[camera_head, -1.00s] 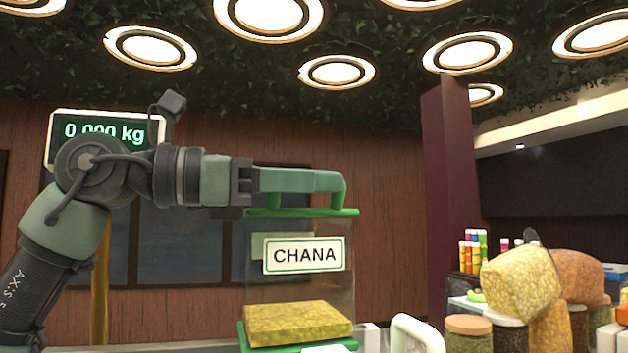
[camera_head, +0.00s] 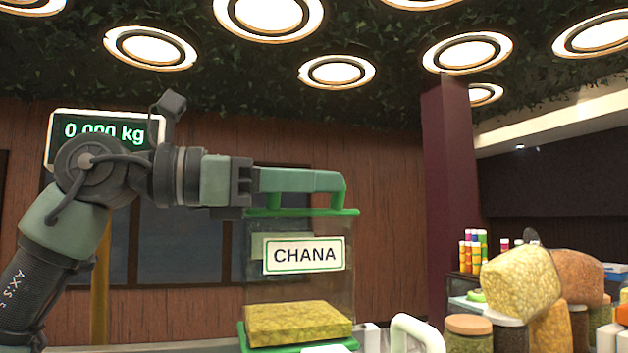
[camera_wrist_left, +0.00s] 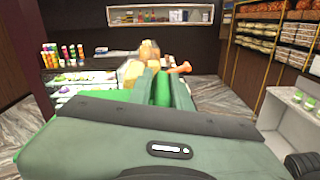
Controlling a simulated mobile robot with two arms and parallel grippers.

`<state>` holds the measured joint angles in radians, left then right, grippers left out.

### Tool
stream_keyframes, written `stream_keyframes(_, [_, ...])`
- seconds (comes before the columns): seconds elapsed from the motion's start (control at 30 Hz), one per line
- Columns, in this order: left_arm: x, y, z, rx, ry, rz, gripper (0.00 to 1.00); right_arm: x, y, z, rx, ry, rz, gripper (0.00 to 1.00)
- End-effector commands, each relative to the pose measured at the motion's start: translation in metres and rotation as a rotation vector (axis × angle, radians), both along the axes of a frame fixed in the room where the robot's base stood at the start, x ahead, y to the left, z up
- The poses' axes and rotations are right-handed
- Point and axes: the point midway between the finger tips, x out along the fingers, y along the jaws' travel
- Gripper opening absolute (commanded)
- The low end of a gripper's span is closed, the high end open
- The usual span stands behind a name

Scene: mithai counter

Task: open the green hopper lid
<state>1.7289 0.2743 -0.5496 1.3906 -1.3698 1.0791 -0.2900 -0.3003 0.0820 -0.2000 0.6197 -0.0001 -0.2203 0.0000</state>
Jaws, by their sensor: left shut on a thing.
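The green hopper lid (camera_head: 347,212) lies flat on top of the clear hopper (camera_head: 296,284), which bears a CHANA label and holds a yellow-green mass low inside. A raised green handle stands on the lid. My left gripper (camera_head: 325,182) reaches in from the left, level, just over the lid, with its fingers shut on the lid's handle. The fingers hide most of the handle. In the left wrist view, the fingers and green of the handle (camera_wrist_left: 162,88) show ahead of the wrist. No gap shows between lid and hopper. My right gripper is not in view.
A scale display (camera_head: 104,130) reading 0.000 kg stands at the left, behind my arm. Jars (camera_head: 468,335) and sacks (camera_head: 522,280) fill the lower right. A dark red pillar (camera_head: 449,180) rises behind them. The air above the lid is clear.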

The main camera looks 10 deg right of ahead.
Motion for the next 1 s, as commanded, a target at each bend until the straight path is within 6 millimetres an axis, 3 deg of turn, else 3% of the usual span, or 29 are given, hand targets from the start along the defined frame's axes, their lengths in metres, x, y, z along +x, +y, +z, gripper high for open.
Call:
stream_keyframes(0.37, [0.001, -0.001, 0.005, 0.0, 0.047, -0.004, 0.0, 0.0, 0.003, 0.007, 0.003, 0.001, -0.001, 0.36])
stream_keyframes(1.0, [0.033, 0.006, 0.062, -0.086, 0.46, -0.002, 0.0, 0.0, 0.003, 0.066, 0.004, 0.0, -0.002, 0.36])
